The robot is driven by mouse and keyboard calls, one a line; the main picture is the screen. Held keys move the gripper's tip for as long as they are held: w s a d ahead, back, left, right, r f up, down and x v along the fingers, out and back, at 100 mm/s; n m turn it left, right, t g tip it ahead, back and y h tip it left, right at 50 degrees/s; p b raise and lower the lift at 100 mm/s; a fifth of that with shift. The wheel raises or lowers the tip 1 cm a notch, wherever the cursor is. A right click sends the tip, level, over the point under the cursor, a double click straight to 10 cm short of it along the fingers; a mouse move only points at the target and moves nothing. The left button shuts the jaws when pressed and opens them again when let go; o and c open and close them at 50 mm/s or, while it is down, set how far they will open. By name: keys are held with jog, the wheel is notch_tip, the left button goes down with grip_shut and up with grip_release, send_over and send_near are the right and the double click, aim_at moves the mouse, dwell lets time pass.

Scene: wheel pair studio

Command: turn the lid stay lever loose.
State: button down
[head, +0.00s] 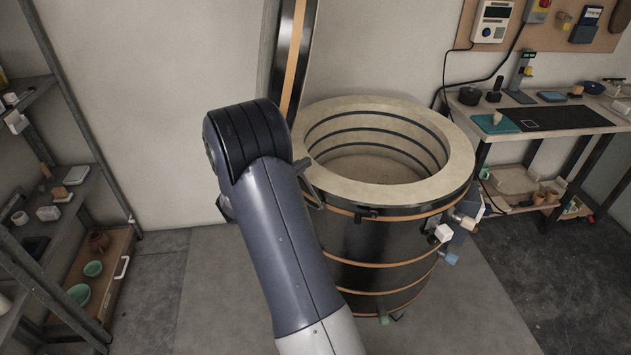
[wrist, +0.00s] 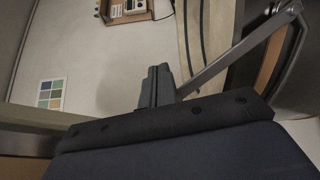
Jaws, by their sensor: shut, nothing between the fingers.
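The round kiln (head: 352,240) stands open in the head view, with a pale brick rim and dark banded wall. Its lid (head: 293,50) is raised upright on the left side. A grey metal stay bar (wrist: 238,55) runs diagonally in the wrist view, from the kiln's side at upper right down to beside my fingers. A small dark piece (head: 307,180) of the stay hardware shows beside my arm in the head view. My gripper (wrist: 158,75) is shut and empty, its fingers close to the bar's lower end; I cannot tell whether they touch. I cannot make out the lever itself.
A workbench (head: 545,118) with tools stands at the right, under a pegboard (head: 560,25). A shelf rack (head: 60,210) with pots stands at the left. Cone-like fittings (head: 443,233) stick out from the kiln's right side. The floor in front is clear.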

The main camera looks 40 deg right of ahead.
jog(key=w+f+b, duration=0.2)
jog(key=b, duration=0.1)
jog(key=shift+w+a+f, duration=0.1)
jog(key=shift+w+a, duration=0.1)
jog(key=shift+a, duration=0.2)
jog(key=shift+w+f, duration=0.1)
jog(key=shift+w, duration=0.25)
jog(key=shift+w+a, duration=0.1)
jog(key=shift+w, duration=0.05)
